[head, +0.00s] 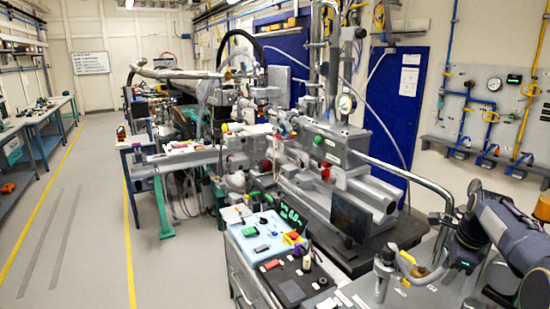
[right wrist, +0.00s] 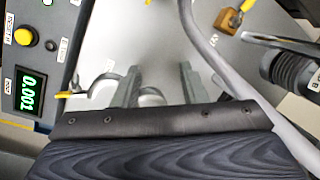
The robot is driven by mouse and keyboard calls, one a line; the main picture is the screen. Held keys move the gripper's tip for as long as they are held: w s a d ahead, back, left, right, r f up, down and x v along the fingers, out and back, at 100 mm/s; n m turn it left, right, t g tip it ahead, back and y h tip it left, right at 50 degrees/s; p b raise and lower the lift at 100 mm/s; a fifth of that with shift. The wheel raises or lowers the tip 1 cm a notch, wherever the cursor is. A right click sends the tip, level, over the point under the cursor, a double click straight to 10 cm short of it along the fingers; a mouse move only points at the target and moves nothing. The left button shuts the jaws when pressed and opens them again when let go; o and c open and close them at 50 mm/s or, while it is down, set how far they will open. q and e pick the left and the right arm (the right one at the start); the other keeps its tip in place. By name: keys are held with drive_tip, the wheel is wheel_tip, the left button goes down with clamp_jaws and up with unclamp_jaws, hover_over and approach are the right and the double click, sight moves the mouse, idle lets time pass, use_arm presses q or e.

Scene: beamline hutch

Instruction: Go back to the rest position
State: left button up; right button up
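My right gripper (right wrist: 158,82) shows in the right wrist view. Its two grey fingers stand well apart, over a pale metal surface. A shiny curved metal piece shows between and behind the fingers, and I see nothing clamped. In the head view my right arm (head: 512,238) comes in at the lower right, over the right end of the bench. Its fingertips are hard to make out there among the metal parts. My left arm and gripper are in neither view.
In the right wrist view a grey hose (right wrist: 212,45) passes close to the gripper. In the head view a dark monitor (head: 351,217) stands mid-bench. The left floor (head: 60,215) is clear.

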drive_tip(key=s+a+r+n+t+y, duration=0.1)
drive_tip(key=s+a+r+n, duration=0.2)
drive_tip(key=s+a+n, duration=0.3)
drive_tip(key=s+a+r+n+t+y, duration=0.1)
drive_tip(key=s+a+r+n+y, duration=0.1)
drive_tip(key=s+a+n, duration=0.5)
drive_tip(key=s+a+f+n, duration=0.3)
drive_tip(key=s+a+n, duration=0.1)
drive_tip(key=s, duration=0.5)
drive_tip(key=s+a+f+n+t, duration=0.1)
drive_tip(key=s+a+f+n, duration=0.2)
drive_tip(key=s+a+n, duration=0.2)
drive_tip(key=s+a, duration=0.2)
drive_tip(key=s, duration=0.1)
drive_tip(key=shift+s+f+n, duration=0.25)
drive_tip(key=shift+s+n, duration=0.05)
drive_tip(key=shift+s, duration=0.05)
drive_tip(key=shift+c, duration=0.3)
